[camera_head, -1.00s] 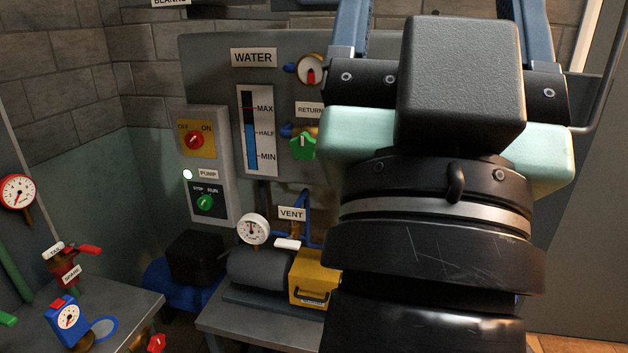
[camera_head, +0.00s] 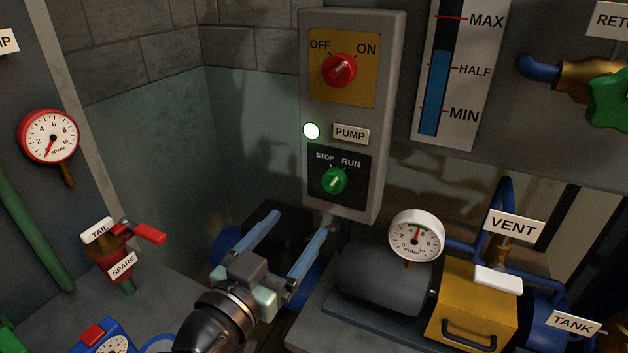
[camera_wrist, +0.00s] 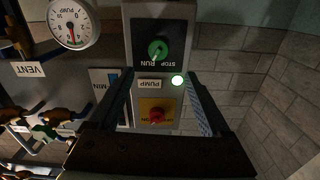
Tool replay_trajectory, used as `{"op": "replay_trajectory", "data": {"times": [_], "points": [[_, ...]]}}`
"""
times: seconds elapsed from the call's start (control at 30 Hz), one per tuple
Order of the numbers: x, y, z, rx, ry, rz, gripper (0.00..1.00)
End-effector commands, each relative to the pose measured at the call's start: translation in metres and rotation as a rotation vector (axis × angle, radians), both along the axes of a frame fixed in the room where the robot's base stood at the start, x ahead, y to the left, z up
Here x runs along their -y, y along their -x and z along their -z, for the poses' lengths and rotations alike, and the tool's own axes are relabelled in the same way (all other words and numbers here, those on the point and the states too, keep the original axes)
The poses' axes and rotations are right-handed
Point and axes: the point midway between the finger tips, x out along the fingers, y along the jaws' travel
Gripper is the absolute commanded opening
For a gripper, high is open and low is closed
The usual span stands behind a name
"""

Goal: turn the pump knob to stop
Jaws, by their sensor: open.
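The green pump knob (camera_head: 334,181) sits on a black plate marked STOP and RUN, low on the grey control box (camera_head: 385,120). Its pointer appears turned toward RUN. A green-white lamp (camera_head: 311,131) beside the PUMP label is lit. My gripper (camera_head: 298,224) is open and empty, with its two blue fingers spread, below and in front of the box. In the wrist view, which is upside down, the green knob (camera_wrist: 157,50) shows beyond the fingertips, apart from my gripper (camera_wrist: 158,78).
A red OFF/ON knob (camera_head: 339,70) is above on the same box. A pump gauge (camera_head: 417,235) and a yellow box (camera_head: 470,305) stand to the right. A red-handled SPARE valve (camera_head: 120,255) and a gauge (camera_head: 48,137) are at left.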

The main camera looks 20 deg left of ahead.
Motion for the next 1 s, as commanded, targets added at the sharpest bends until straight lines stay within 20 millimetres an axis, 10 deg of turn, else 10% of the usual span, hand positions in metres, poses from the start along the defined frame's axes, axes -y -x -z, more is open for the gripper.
{"op": "replay_trajectory", "data": {"times": [0.6,1.0], "points": [[0.004,-0.108,-0.003,0.000,-0.002,0.000,0.81],[0.005,-0.127,-0.002,0.001,-0.002,-0.001,0.81]]}}
